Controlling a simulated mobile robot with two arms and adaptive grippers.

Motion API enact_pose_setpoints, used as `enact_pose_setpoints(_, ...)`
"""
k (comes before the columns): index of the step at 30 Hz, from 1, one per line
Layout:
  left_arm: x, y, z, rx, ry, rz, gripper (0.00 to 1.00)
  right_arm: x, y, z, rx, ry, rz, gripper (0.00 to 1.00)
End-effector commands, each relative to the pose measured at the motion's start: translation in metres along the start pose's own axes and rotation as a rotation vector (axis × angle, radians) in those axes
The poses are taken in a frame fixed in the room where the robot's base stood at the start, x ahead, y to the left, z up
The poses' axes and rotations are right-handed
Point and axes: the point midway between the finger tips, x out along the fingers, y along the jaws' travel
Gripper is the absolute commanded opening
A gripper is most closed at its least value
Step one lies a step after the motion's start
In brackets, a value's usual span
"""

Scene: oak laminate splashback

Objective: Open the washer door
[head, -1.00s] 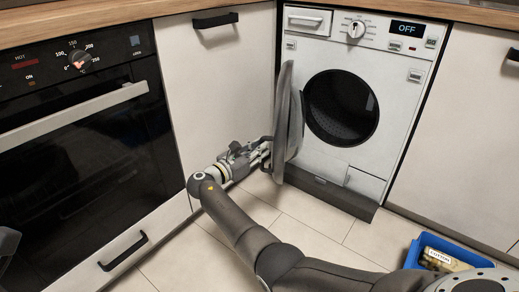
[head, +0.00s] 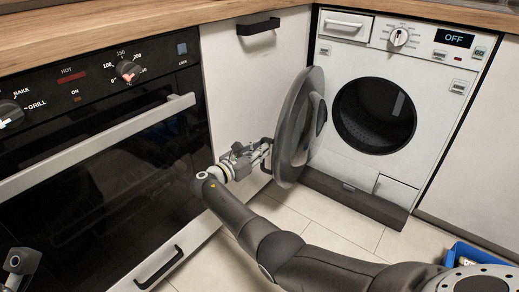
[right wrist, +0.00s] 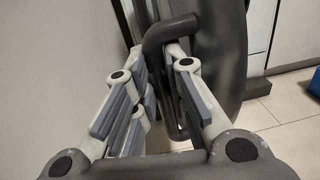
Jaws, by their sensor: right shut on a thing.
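The washer (head: 350,165) stands in the right half of the head view, with its dark round drum opening (head: 374,115) uncovered. Its round grey door (head: 291,135) stands wide open, swung out to the left, close to the white cabinet front. My right gripper (head: 264,152) is at the door's left edge, shut on the dark door handle (head: 269,143). In the right wrist view, the curved handle (right wrist: 160,36) passes between the fingers (right wrist: 165,105), with the door (right wrist: 218,70) behind. A part of my left gripper (head: 18,268) shows at the lower left edge; its fingers cannot be made out.
A black oven (head: 105,170) with a long bar handle stands at the left. A white cabinet (head: 235,90) lies between oven and washer, near the door. A blue bin (head: 470,254) sits on the floor at the lower right. Tiled floor before the washer is clear.

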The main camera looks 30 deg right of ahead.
Motion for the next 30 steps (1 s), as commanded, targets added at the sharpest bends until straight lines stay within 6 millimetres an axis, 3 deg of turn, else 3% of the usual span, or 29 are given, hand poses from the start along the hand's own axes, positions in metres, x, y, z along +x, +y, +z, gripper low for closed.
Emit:
enact_pose_setpoints(5,0.001,0.0,-0.001,0.0,0.0,0.0,0.4,0.006,-0.001,0.008,0.002,-0.013,-0.006,0.0)
enact_pose_setpoints(6,0.001,0.0,0.0,0.0,-0.001,0.0,0.4,0.006,-0.001,0.008,0.002,-0.013,-0.006,0.15)
enact_pose_setpoints(11,0.001,0.0,0.0,0.0,-0.003,0.0,0.4,0.005,-0.001,0.007,0.004,-0.012,-0.006,0.35)
enact_pose_setpoints(22,0.001,-0.001,0.0,0.001,-0.003,-0.004,0.4,-0.002,0.0,0.005,0.005,-0.009,-0.003,0.35)
enact_pose_setpoints(30,0.001,0.0,0.0,0.0,-0.003,-0.002,0.4,-0.051,0.0,0.002,0.003,-0.004,-0.001,0.35)
